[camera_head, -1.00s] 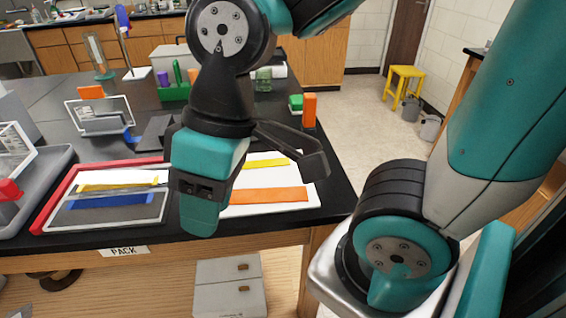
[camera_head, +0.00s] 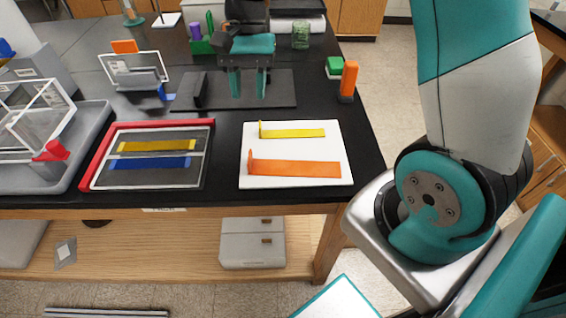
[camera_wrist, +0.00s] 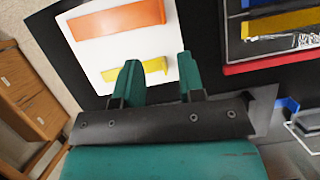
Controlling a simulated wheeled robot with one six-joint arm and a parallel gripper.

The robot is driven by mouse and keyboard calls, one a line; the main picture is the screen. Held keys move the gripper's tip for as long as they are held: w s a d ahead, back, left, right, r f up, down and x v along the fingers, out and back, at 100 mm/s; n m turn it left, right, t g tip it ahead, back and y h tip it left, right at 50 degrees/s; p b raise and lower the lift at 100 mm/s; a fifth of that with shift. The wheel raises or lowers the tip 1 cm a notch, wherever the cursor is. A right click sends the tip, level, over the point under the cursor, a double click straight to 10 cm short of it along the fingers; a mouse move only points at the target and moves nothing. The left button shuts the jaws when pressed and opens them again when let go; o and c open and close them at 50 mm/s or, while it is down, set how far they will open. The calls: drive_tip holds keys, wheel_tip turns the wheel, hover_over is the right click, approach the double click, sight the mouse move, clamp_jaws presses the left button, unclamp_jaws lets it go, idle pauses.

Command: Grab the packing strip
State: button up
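Flat strips lie on the table; I cannot tell which is the packing strip. A white board (camera_head: 297,143) holds a yellow strip (camera_head: 295,132) and an orange strip (camera_head: 300,169), each with an upturned left end. A red-edged tray (camera_head: 110,127) to its left holds a yellow strip (camera_head: 155,146) and a blue strip (camera_head: 152,163). My gripper (camera_head: 248,86) is open and empty, above a dark grey mat behind the white board. In the wrist view, my gripper (camera_wrist: 158,72) has its fingers apart, with the board's yellow strip (camera_wrist: 135,73) beyond the left finger.
A grey tray (camera_head: 85,140) with a clear frame and red clamp stands at left. Another clear frame (camera_head: 135,68) with a blue clamp stands behind the red-edged tray. An orange block (camera_head: 348,78) and a green block (camera_head: 334,67) stand near the table's right edge.

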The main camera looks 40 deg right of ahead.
hover_over(250, 153)
drive_tip(key=w+d, duration=0.1)
wheel_tip(250, 153, down, 8)
drive_tip(key=shift+r, duration=0.15)
drive_tip(key=shift+w+p+x, duration=0.2)
drive_tip(key=shift+p+x, duration=0.2)
drive_tip(key=shift+x, duration=1.05)
drive_tip(key=shift+w+p+x, duration=0.2)
drive_tip(key=shift+p+x, duration=0.15)
drive_tip(key=shift+x, duration=1.05)
drive_tip(key=shift+d, duration=0.15)
clamp_jaws()
